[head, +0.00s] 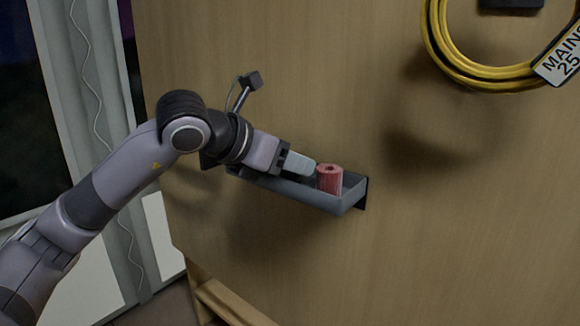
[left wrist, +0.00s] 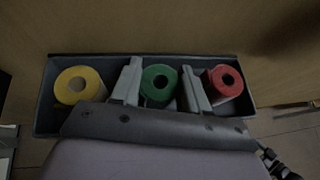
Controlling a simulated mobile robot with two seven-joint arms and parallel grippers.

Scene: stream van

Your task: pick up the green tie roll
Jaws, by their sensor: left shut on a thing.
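The green tie roll (left wrist: 158,84) stands in the middle of a grey wall tray (left wrist: 150,58), between the two fingers of my left gripper (left wrist: 160,82). The fingers are shut on it. In the head view my left gripper (head: 300,165) reaches over the grey tray (head: 318,198), and the green roll is hidden there by the gripper. A red roll (head: 329,179) stands at the tray's right end, just right of the fingers; it also shows in the left wrist view (left wrist: 224,82). My right gripper is not in view.
A yellow roll (left wrist: 80,86) stands at the tray's left end. The tray is fixed to a wooden panel (head: 300,60). A yellow cable coil (head: 470,72) with a label hangs at upper right. The panel below the tray is clear.

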